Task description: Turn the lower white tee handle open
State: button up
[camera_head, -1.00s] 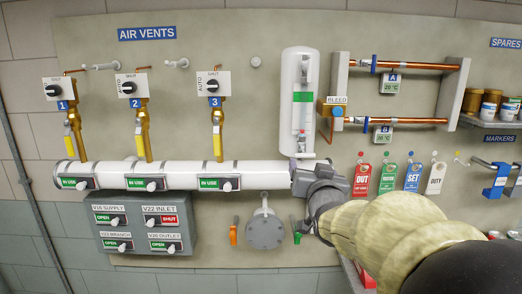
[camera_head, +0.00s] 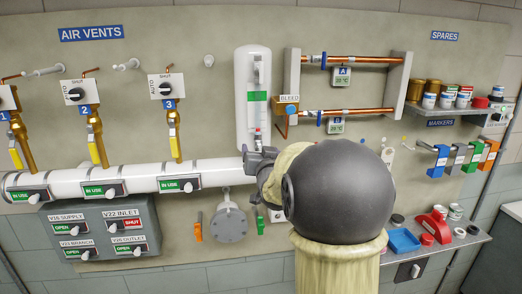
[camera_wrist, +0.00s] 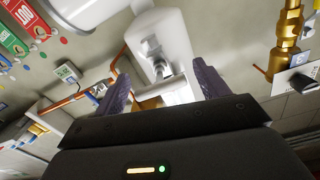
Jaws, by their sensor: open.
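The lower white tee handle (camera_head: 257,139) appears small at the lower end, just above my gripper (camera_head: 257,160). My gripper's grey jaws are beside the bottom of the cylinder. My arm hides part of the wall to the right.
The white pipe (camera_head: 130,180) runs left of my gripper. Copper lines with a BLEED label (camera_head: 289,99) are close on the right. A grey flange (camera_head: 230,222) is below. A shelf (camera_head: 440,250) with loose parts is at the lower right.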

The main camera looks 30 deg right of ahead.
jog(key=shift+c, duration=0.3)
jog(key=c, duration=0.9)
